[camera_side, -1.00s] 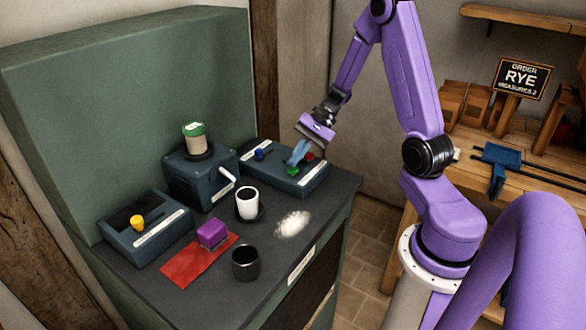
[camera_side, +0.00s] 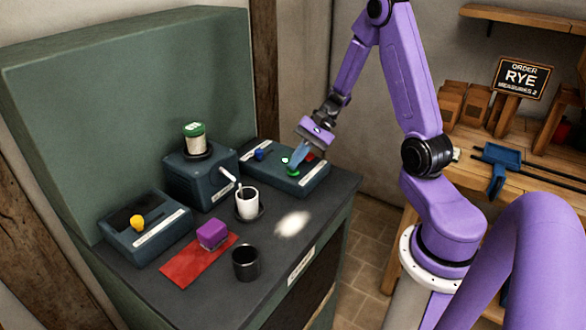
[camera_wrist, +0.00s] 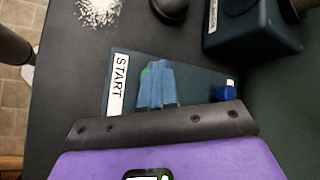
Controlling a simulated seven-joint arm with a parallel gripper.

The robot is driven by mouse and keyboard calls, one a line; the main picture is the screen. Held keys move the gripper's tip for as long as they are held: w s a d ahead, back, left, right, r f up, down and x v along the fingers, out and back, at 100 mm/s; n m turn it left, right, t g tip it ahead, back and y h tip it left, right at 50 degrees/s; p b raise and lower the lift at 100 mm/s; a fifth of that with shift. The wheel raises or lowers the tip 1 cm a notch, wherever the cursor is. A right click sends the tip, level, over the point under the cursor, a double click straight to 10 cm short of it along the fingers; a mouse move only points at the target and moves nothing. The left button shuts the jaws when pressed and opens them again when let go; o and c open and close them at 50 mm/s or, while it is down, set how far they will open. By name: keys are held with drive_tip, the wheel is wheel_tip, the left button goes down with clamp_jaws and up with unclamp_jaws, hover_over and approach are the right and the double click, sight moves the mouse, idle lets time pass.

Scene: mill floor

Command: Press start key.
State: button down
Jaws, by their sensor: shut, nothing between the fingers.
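The start panel (camera_side: 312,180) is a dark box at the back right of the bench, with a green key (camera_side: 293,172), a red key (camera_side: 310,157) and a blue knob (camera_side: 259,154). A small bright green spot (camera_side: 285,160) shows beside my fingers. In the wrist view the START label (camera_wrist: 118,85) lies left of my fingers. My gripper (camera_side: 295,167) has its blue fingers shut and empty, pointing down at the green key. In the wrist view the fingers (camera_wrist: 156,66) cover most of the key; only a green edge (camera_wrist: 144,74) shows. Contact looks likely but is partly hidden.
A mill box (camera_side: 195,180) with a green-lidded jar (camera_side: 194,138) stands left of the panel.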

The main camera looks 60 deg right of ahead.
sight(296, 169)
drive_tip(key=shift+r, duration=0.9)
drive_tip(key=shift+r, duration=2.5)
